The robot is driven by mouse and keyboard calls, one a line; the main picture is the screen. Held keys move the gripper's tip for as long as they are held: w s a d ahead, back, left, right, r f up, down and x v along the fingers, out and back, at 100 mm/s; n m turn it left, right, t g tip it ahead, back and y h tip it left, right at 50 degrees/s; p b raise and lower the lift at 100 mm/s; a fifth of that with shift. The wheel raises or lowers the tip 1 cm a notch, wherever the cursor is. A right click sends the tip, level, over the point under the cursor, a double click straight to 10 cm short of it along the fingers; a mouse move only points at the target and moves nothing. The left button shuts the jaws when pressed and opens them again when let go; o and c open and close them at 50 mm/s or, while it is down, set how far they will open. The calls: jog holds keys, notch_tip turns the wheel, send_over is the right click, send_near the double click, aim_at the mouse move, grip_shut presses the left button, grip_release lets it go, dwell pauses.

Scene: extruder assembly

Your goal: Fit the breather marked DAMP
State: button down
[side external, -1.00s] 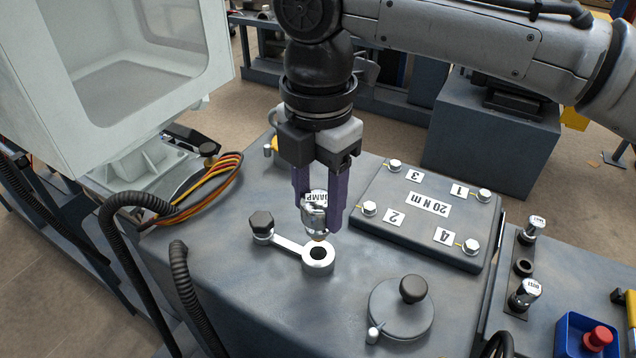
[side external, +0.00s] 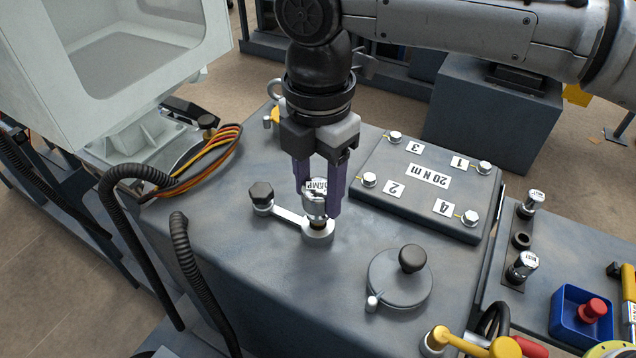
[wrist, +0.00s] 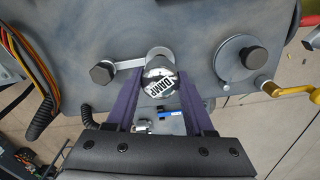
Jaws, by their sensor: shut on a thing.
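The breather marked DAMP (side external: 315,203) is a shiny metal cap with a white label on top. My gripper (side external: 319,200) is shut on it with purple fingers, one on each side. The breather stands roughly upright directly over the ring-shaped port (side external: 319,236), its lower end at the port's opening. I cannot tell how far it is in. The port's hole is hidden by the breather. In the wrist view the breather (wrist: 159,82) sits between the fingers with its DAMP label readable.
A link joins the port to a black hex-head plug (side external: 262,194). A round cover with a black knob (side external: 401,277) lies to the right front. A plate marked 20 N m (side external: 428,176) stands behind. A rack holds two other labelled breathers (side external: 523,266). A blue tray (side external: 582,317) stands at right.

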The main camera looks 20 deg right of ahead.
jog(key=shift+f, duration=1)
jog(key=shift+c, duration=1)
grip_release()
notch_tip(320, 180, up, 10)
jog(key=shift+r, duration=0.85)
